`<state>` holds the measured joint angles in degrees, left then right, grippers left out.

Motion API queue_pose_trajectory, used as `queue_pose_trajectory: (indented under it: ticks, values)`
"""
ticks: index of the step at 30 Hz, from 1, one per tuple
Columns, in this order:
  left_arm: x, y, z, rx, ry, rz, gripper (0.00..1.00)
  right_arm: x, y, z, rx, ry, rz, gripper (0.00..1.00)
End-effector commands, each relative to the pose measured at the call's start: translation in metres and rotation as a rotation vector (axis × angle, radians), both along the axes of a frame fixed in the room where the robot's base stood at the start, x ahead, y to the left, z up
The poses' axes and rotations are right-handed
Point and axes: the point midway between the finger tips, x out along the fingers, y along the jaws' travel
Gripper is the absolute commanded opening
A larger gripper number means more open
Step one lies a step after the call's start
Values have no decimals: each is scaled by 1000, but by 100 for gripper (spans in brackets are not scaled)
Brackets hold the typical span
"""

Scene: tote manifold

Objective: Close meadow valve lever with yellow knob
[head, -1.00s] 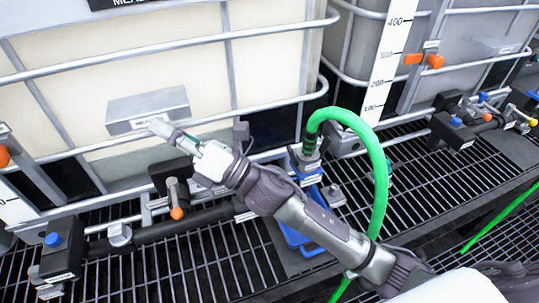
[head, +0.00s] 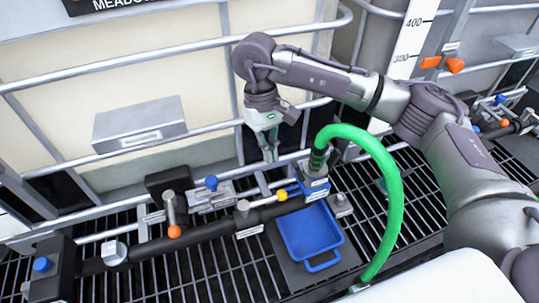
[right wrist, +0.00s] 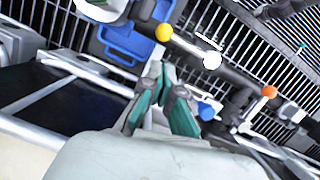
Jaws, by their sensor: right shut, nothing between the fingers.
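The meadow tank (head: 190,75) carries a black sign reading MEADOW, cut off at the top of the head view. A black pipe (head: 205,227) runs below it. The yellow knob also shows in the right wrist view (right wrist: 164,32), beyond the fingertips. My right gripper (head: 268,150) points down, shut and empty, above and slightly left of the knob, apart from it. It also shows in the right wrist view (right wrist: 165,75). My left gripper is out of view.
A green hose (head: 380,175) arches up from the coupling, right of the knob. A blue tray (head: 310,235) lies below it. A blue knob (head: 211,183) and an orange knob (head: 174,231) stand left along the piping. Tank rails (head: 175,137) run close behind my gripper.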

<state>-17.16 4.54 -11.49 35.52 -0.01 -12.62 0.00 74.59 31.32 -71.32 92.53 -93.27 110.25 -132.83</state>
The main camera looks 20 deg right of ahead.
Motion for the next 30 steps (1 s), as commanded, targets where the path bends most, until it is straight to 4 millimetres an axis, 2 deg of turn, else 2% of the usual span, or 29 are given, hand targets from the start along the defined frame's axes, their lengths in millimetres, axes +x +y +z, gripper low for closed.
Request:
queue_pose_trajectory:
  ticks: [9, 15, 27, 30]
  values:
    - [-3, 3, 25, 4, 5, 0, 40, -14, -3, -53, 3, 5, -1, 0]
    - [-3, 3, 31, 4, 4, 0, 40, -18, -3, -75, 5, 2, -1, 0]
    - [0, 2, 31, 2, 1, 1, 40, -19, -3, -80, 5, 0, -1, 0]
    - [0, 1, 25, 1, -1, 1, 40, -20, -4, -82, 6, -1, -1, 0]
